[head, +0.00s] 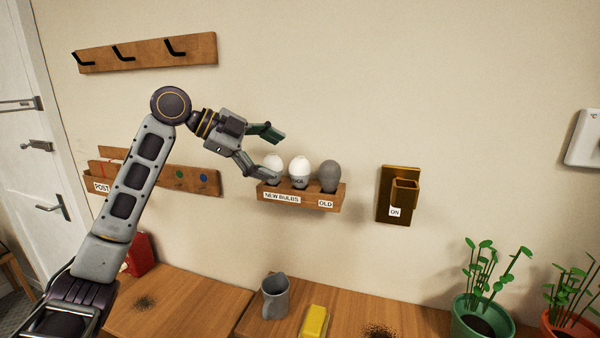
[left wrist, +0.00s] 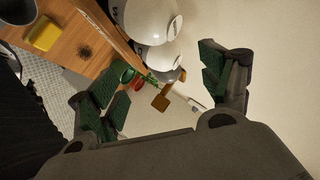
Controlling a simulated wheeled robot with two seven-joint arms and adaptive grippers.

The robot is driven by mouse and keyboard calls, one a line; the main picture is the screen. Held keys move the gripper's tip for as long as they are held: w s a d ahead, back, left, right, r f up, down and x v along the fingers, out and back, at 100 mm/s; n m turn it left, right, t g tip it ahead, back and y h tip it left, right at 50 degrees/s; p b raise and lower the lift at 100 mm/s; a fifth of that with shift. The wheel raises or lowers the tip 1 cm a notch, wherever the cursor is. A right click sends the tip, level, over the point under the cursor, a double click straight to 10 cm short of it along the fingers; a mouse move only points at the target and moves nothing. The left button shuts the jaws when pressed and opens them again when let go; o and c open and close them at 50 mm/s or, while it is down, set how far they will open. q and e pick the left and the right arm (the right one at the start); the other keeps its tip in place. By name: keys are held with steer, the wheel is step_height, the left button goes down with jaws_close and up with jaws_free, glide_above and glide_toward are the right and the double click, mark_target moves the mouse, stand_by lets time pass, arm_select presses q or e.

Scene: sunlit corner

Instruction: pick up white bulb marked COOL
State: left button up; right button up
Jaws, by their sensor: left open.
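In the head view, the white bulb marked COOL (head: 299,168) stands upright in the middle of a small wooden wall rack (head: 336,199). Another white bulb (head: 273,163) stands left of it, partly hidden by a finger, and a dark grey bulb (head: 329,175) stands right. My left gripper (head: 275,153) is open and empty, its fingers around the height of the left white bulb. In the left wrist view, a white bulb (left wrist: 152,20) is large and near, with another white bulb (left wrist: 152,55) behind it, beyond the spread fingers. My right gripper is not in view.
The rack bears NEW BULBS and OLD labels. A brass holder (head: 383,205) marked ON is on the wall to its right. Hooks (head: 150,52) hang above left. The wall above the bulbs is clear.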

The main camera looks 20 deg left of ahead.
mark_target(292, 163)
arm_select(q)
steer(key=shift+w+d+f, duration=0.35)
steer(key=shift+d+f, duration=0.05)
steer(key=shift+d, duration=0.1)
steer(key=shift+p+x, duration=0.7)
steer(key=shift+x, duration=1.9)
steer(key=shift+r, duration=0.1)
steer(key=c, duration=1.1)
steer(key=shift+c, duration=0.5)
steer(key=shift+r, duration=0.2)
steer(key=shift+c, duration=0.6)
steer(key=shift+r, duration=4.8)
